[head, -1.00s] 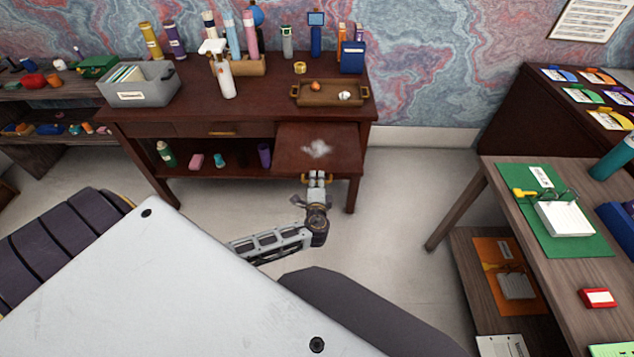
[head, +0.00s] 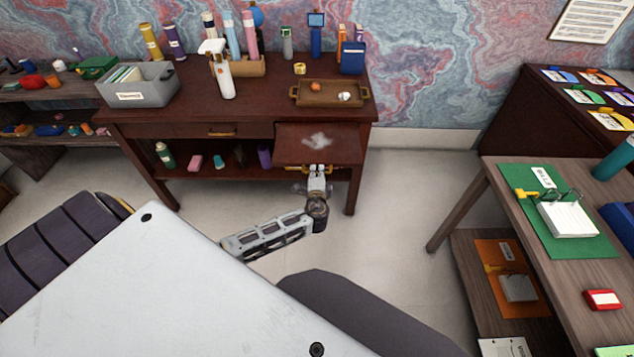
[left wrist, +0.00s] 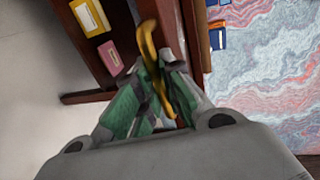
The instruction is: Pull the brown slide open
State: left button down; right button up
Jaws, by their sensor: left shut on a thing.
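The brown slide (head: 292,152) sticks out from the front of the dark red-brown desk, right of the drawer, partly open. A pale patch shows on its top. Its brass-coloured handle (head: 328,170) is on the front edge. My left gripper (head: 317,171) is at the handle, with my arm coming up from below. In the left wrist view, the green-padded fingers of my left gripper (left wrist: 152,98) are shut around the yellow handle (left wrist: 147,38). The fingers hide part of the handle. My right gripper is not in view.
On the desktop (head: 270,100) stand a grey bin (head: 140,90), bottles and a brown tray (head: 330,94). The closed drawer (head: 190,130) is left of the slide. Small items sit on the shelf below. A wooden table (head: 545,270) stands at the right; the floor between is clear.

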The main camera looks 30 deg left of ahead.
pick_arm(q)
jog(key=shift+r+x, duration=0.2)
jog(key=shift+x, duration=0.8)
jog(key=c, duration=1.5)
grip_release()
jog(key=shift+c, duration=0.2)
jog(key=shift+v, duration=5.95)
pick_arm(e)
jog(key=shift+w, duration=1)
pick_arm(q)
jog(key=shift+w+d, duration=0.1)
jog(key=shift+d, duration=0.05)
